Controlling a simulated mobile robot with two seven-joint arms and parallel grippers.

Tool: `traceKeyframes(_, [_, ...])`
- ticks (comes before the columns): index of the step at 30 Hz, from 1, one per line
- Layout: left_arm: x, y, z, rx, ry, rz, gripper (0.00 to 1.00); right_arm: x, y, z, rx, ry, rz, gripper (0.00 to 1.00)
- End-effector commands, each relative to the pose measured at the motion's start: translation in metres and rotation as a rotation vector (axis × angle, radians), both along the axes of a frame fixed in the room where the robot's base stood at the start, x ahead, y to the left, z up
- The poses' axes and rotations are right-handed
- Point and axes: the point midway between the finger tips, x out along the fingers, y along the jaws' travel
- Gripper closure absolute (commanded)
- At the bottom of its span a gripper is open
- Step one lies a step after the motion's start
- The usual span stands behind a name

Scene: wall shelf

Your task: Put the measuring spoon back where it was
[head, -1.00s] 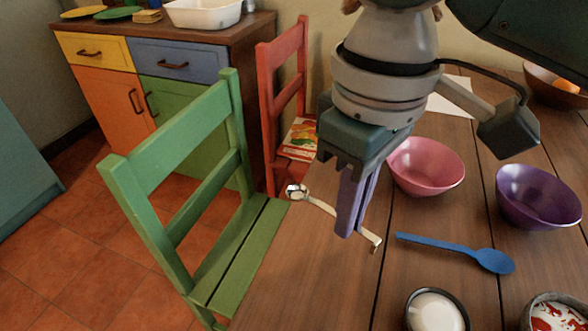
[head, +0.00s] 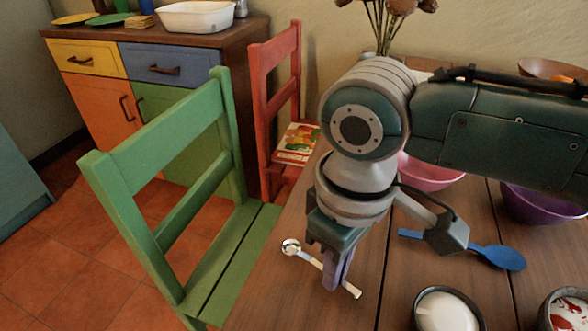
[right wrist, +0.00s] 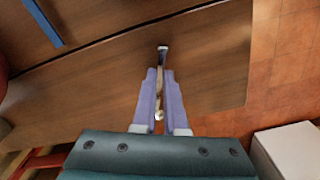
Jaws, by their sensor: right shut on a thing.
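The measuring spoon (head: 309,258) is a thin metal spoon with a small round bowl at its left end in the head view. My right gripper (head: 331,285) is shut on its handle, over the near left part of the wooden table (head: 275,304). In the right wrist view the measuring spoon (right wrist: 161,52) shows between the two purple fingers of my right gripper (right wrist: 161,92). The table surface lies behind it; I cannot tell whether the spoon touches it. My left gripper is not in view.
A blue spoon (head: 497,257), a pink bowl (head: 430,175), a purple bowl (head: 535,205) and a cup of white contents (head: 447,312) are to the right on the table. A green chair (head: 165,140) and a red chair (head: 262,110) stand along the left edge. The table's front left is clear.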

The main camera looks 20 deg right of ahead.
Motion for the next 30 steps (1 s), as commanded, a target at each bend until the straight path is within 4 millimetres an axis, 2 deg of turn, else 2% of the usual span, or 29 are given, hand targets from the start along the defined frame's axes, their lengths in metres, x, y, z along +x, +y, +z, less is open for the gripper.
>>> traceKeyframes(3, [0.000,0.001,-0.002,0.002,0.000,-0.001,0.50,0.000,0.000,-0.004,0.000,0.000,-0.001,1.00])
traceKeyframes(4, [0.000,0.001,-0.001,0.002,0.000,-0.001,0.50,0.000,0.000,-0.003,0.000,0.000,-0.001,0.88])
traceKeyframes(12, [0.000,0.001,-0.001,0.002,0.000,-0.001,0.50,0.000,0.000,-0.003,0.000,0.000,-0.001,0.60])
traceKeyframes(19, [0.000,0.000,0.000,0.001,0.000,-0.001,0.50,0.000,0.000,-0.002,0.000,0.000,-0.001,0.60])
traceKeyframes(22, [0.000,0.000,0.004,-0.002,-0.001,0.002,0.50,0.000,0.000,0.007,0.001,-0.002,-0.001,0.60])
traceKeyframes(26, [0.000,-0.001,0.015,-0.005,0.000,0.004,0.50,0.001,0.000,0.032,0.002,-0.003,0.000,0.60])
traceKeyframes(30, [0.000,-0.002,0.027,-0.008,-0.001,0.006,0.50,0.000,0.000,0.065,0.002,-0.003,0.000,0.60])
